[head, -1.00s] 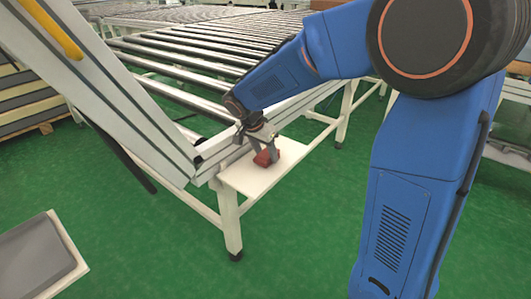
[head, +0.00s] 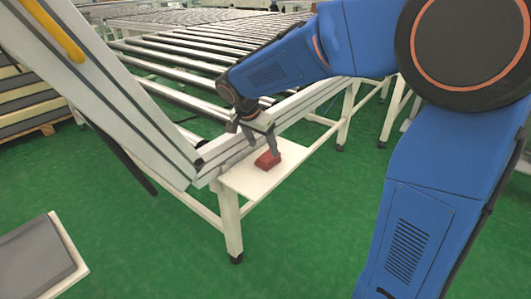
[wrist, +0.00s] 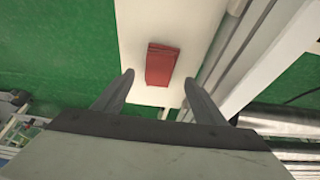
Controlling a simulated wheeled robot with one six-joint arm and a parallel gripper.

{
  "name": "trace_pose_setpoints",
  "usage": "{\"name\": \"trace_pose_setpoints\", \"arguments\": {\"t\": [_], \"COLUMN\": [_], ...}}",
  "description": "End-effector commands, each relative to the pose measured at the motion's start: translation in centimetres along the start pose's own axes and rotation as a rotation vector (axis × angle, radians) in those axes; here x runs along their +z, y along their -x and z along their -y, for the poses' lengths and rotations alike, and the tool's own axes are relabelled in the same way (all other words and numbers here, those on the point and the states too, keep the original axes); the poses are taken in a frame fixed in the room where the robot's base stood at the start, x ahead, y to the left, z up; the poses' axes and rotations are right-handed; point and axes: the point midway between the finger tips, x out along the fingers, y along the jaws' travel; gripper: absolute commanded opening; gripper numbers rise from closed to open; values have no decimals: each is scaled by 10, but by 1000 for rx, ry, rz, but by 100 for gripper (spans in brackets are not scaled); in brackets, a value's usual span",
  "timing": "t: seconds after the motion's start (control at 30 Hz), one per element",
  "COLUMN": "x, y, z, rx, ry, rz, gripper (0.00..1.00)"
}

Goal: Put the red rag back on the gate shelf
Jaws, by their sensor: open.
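The red rag (head: 268,159) lies folded on the white gate shelf (head: 245,183), beside the conveyor frame. In the wrist view the rag (wrist: 161,65) is a red rectangle on the white shelf (wrist: 150,20), ahead of my fingertips. My gripper (head: 262,145) is just above and slightly left of the rag in the head view. In the wrist view its two fingers (wrist: 158,82) are spread apart with nothing between them, and the rag lies clear of both.
A roller conveyor (head: 190,60) stands behind the shelf. A tilted white gate beam with a yellow handle (head: 62,32) rises at the left. A grey-topped platform (head: 38,262) is at the lower left. Green floor (head: 300,240) is open in front of the shelf.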

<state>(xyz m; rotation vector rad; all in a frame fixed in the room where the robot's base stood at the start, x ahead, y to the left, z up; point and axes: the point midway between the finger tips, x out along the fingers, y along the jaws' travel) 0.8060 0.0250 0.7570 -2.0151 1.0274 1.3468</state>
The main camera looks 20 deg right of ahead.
Motion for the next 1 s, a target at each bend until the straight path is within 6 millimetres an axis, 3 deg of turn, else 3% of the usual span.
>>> {"name": "trace_pose_setpoints", "arguments": {"t": [0.1,0.3,0.67,0.77,1.0], "x": [0,0,-1,-3,-1], "y": [23,50,62,64,72], "z": [1,0,-6,-24,-102], "rx": [-4,-3,-4,-14,-76], "ry": [1,1,10,45,223], "rz": [-1,0,4,17,64], "gripper": [65,65,65,65,65]}}
